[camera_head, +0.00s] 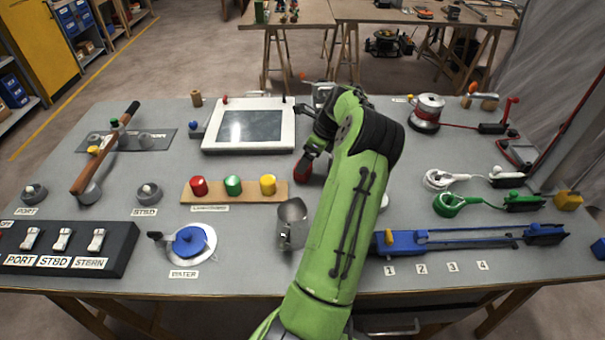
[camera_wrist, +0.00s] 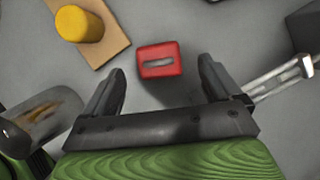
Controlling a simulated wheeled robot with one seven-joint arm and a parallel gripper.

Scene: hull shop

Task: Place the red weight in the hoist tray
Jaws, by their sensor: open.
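A red block (camera_wrist: 158,60) with a grey slot or handle on top lies on the grey bench in the wrist view. It appears to be the red weight. My gripper (camera_wrist: 160,92) is open and empty, with the block ahead of and between its two fingers, not touching them. In the head view a small red part (camera_head: 303,170) shows beside the hand, right of the wooden board; the fingers are mostly hidden by my arm. I cannot pick out the hoist tray for certain; my arm hides the middle of the bench.
A wooden board (camera_head: 235,198) holds red, green and yellow (camera_head: 267,185) cylinders close left of the block. A metal cup (camera_head: 292,225) stands in front. A tablet-like screen (camera_head: 249,127) lies behind. A reel (camera_head: 428,112) with red line and a blue rail (camera_head: 455,240) are to the right.

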